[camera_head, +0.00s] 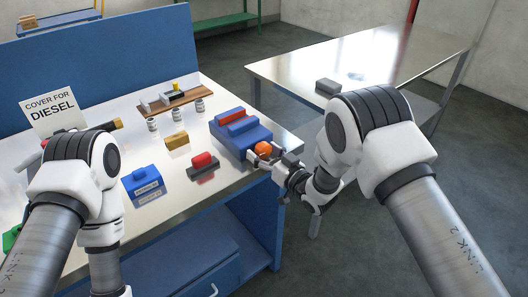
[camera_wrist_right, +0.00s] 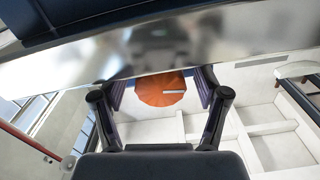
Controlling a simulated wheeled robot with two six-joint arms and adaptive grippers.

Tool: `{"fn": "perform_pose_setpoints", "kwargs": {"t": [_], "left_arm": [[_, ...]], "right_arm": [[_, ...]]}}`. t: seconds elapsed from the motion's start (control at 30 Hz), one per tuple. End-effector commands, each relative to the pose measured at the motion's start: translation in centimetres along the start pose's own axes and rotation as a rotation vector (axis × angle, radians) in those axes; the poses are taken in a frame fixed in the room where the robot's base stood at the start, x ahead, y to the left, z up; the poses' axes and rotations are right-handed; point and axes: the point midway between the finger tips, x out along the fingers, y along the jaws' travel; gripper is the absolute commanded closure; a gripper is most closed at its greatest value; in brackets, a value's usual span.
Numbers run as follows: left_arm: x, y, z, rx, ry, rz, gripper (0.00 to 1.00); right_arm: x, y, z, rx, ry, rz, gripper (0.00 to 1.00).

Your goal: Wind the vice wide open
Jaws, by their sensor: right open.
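The vice (camera_head: 240,133) is a blue block near the right front edge of the bench, with a red strip on top. Its orange knob (camera_head: 263,149) faces the bench edge on the near right side. My right gripper (camera_head: 268,161) is at the knob. In the right wrist view the knob (camera_wrist_right: 161,92) appears between the two open fingers (camera_wrist_right: 160,100), with a gap on each side. I cannot tell how far the vice jaws are apart. My left arm shows, but its gripper is out of view.
The bench (camera_head: 222,182) also holds a red-topped block (camera_head: 203,164), a brass block (camera_head: 177,140), a blue labelled box (camera_head: 143,185), a wooden rack (camera_head: 174,100) and a diesel sign (camera_head: 52,111). A metal table (camera_head: 375,55) with a grey block (camera_head: 328,87) stands at right.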

Motion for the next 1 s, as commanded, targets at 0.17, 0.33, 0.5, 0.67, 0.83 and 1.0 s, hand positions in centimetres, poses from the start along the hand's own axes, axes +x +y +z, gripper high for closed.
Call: {"fn": "perform_pose_setpoints", "kwargs": {"t": [0.17, 0.33, 0.5, 0.67, 0.83, 1.0], "left_arm": [[0.0, 0.0, 0.0, 0.000, 0.000, 0.000, 0.60], [0.0, 0.0, 0.0, 0.000, 0.000, 0.000, 0.60], [0.1, 0.0, 0.0, 0.000, 0.000, 0.000, 0.60], [1.8, 0.0, 0.0, 0.000, 0.000, 0.000, 0.60], [3.5, 0.0, 0.0, 0.000, -0.001, 0.000, 0.60], [3.3, 0.0, 0.0, 0.000, 0.000, 0.000, 0.60]], "right_arm": [[0.1, 0.0, 0.1, 0.000, -0.001, 0.001, 0.26], [0.0, 0.0, 0.1, 0.000, -0.001, 0.000, 0.79], [0.0, 0.0, 0.1, -0.003, 0.000, 0.000, 0.86], [0.0, 0.2, 0.6, -0.131, 0.000, 0.001, 0.86], [0.0, 0.3, 0.4, -0.336, 0.001, 0.001, 0.86], [0.0, 0.2, 0.0, -0.376, -0.001, 0.000, 0.86]]}}
